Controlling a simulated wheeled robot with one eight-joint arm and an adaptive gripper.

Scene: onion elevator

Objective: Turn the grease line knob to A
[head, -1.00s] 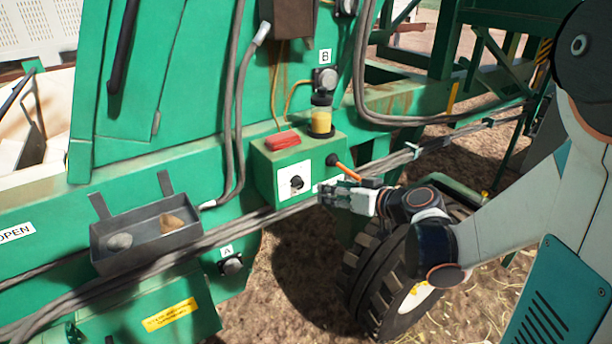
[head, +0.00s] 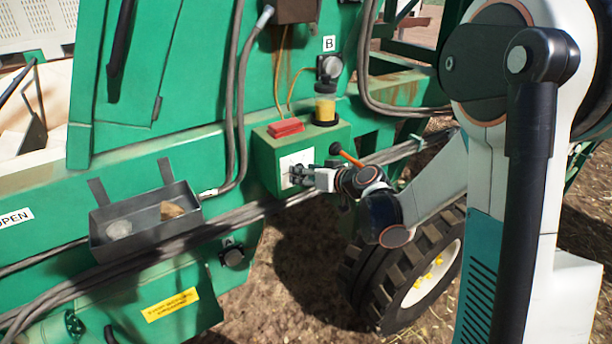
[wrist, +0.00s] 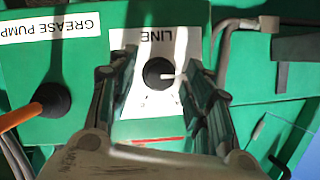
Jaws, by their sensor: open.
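The grease line knob (wrist: 158,72) is a round black knob with a white pointer mark. It sits on a white plate (wrist: 150,40) that reads LINE upside down in the wrist view. The pointer lies toward the right of that picture; the small marks below the knob are unreadable. My gripper (wrist: 162,82) is open, its fingers on either side of the knob in the picture; I cannot tell if they touch it. In the head view my gripper (head: 296,176) is at the plate (head: 291,160) on the green box and hides the knob.
An orange-handled lever (head: 348,157) sticks out just beside my gripper. A red block (head: 286,127) and a yellow grease container (head: 325,108) sit atop the box. A grey tray (head: 120,213) with stones hangs at left. Hoses (head: 225,217) run below. Label B (head: 329,43) is above.

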